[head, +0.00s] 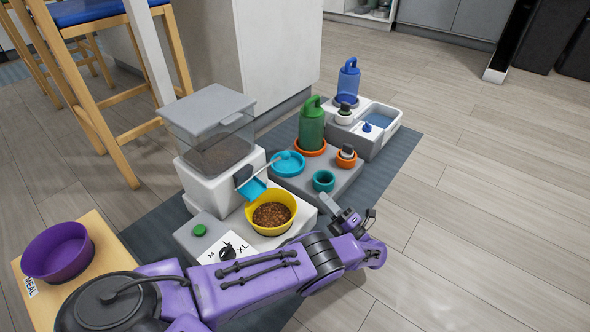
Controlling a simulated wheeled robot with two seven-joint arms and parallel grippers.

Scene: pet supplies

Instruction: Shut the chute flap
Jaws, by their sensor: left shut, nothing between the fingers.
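The pet food dispenser (207,175) has a clear hopper with brown kibble and a grey lid. On its front is a dark chute opening (242,174) with a blue flap (253,189) slanting out and down from it, so the flap stands open. A thin light-blue lever (263,164) reaches up and right from beside it to a pale tip. A yellow bowl (272,212) of kibble sits just below the flap. My left gripper (333,206) is shut and empty, right of the yellow bowl and apart from the flap. My right gripper is out of view.
The dispenser base has a green button (200,230) and a size dial (227,252). A grey stand with a green canister (311,126) and teal dish (288,163) is behind. A purple bowl (57,252) sits on a wooden stand, left. Open floor lies right.

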